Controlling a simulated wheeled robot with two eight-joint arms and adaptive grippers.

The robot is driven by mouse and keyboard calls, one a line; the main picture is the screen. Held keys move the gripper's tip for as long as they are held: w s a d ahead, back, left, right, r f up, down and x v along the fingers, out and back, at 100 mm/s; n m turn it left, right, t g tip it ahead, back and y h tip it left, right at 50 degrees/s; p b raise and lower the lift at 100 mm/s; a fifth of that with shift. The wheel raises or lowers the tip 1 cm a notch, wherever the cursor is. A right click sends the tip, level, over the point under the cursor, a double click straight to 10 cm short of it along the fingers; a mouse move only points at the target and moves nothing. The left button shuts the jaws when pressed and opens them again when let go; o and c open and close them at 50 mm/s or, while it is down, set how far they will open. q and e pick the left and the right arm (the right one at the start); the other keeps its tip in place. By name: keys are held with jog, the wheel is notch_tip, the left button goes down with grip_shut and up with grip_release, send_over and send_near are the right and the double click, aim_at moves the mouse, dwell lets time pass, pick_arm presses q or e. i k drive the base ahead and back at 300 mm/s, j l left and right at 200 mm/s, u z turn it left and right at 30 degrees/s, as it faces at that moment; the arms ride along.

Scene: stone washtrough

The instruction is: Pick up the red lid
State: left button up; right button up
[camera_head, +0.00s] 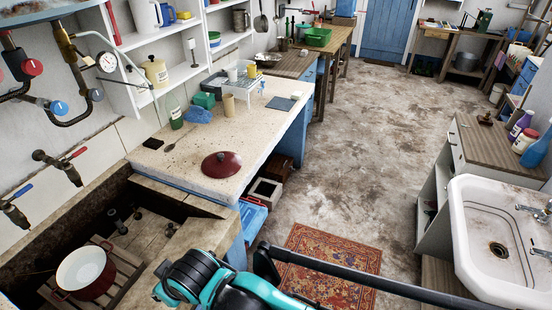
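The red lid (221,165) lies flat on the pale stone counter (190,150), near its front corner, with its dark knob facing up. The counter around it is mostly bare, and nothing covers the lid. Teal and black parts of my own arm show at the bottom middle, below the lid and well apart from it. A black bar runs from there towards the bottom right. Neither of my gripper's fingertips shows, so both grippers are out of view.
A red pot with a white inside (82,268) stands on a wooden slatted rack in the sunken trough. A spoon (170,147), a blue cloth (198,115) and a white rack (240,88) lie behind the lid.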

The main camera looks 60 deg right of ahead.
aim_at(220, 164)
jog(key=z, duration=1.65)
jog(key=u, duration=1.4)
jog(key=i+l, duration=0.15)
jog(key=l, duration=0.35)
jog(key=i+l+u, duration=0.1)
jog(key=l, duration=0.45)
jog(key=i+l+u, duration=0.1)
jog(key=l, duration=0.4)
jog(key=i+l, duration=0.15)
jog(key=l, duration=0.4)
jog(key=i+l+u, duration=0.1)
jog(key=l, duration=0.45)
jog(key=i+l, duration=0.1)
jog(key=l, duration=0.45)
jog(key=i+u, duration=0.05)
